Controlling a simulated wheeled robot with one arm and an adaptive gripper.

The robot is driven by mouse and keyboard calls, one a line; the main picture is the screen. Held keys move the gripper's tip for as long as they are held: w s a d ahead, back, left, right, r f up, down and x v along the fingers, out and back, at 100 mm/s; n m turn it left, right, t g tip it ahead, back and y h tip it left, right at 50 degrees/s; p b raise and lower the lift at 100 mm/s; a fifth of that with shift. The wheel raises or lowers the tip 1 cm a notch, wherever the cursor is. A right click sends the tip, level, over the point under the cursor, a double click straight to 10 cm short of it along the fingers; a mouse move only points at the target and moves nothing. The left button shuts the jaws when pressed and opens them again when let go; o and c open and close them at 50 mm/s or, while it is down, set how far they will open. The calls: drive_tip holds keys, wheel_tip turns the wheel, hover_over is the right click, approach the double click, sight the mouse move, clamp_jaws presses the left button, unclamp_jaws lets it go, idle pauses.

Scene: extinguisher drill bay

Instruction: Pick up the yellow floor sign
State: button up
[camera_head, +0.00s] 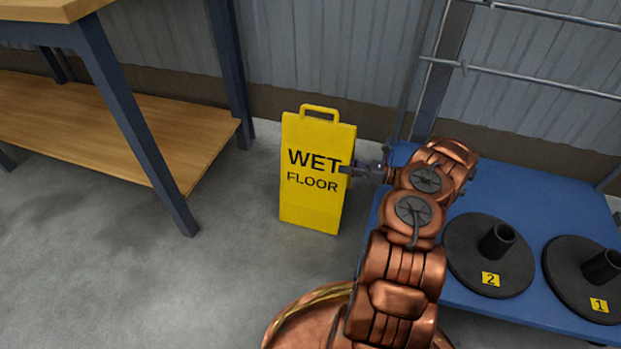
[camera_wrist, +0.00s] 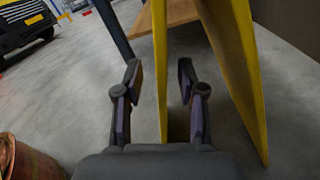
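The yellow floor sign (camera_head: 314,203), marked WET FLOOR, stands upright on the concrete floor with a handle loop on top. My gripper (camera_head: 346,170) is at its right edge, about mid-height, reaching in from the right. In the wrist view my gripper (camera_wrist: 160,68) is open, with a finger on each side of one panel of the sign (camera_wrist: 160,45). I see gaps between this panel and both fingers. The sign's other panel (camera_wrist: 240,75) slants outside the right finger.
A workbench (camera_head: 130,120) with a wooden lower shelf stands left of the sign. A blue platform (camera_head: 545,210) at right bears black round bases (camera_head: 490,262) numbered 2 and 1. A corrugated wall is behind. Floor at front left is clear.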

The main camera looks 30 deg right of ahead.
sight(330, 168)
drive_tip(key=shift+f+b+x, duration=0.15)
drive_tip(key=shift+b+x, duration=0.55)
drive_tip(key=shift+x, duration=0.45)
drive_tip(key=shift+f+b+x, duration=0.2)
drive_tip(key=shift+b+x, duration=0.5)
drive_tip(key=shift+x, duration=0.5)
drive_tip(key=shift+w+a+r, duration=0.15)
drive_tip(key=shift+w+a, duration=0.2)
drive_tip(key=shift+w, duration=0.15)
clamp_jaws()
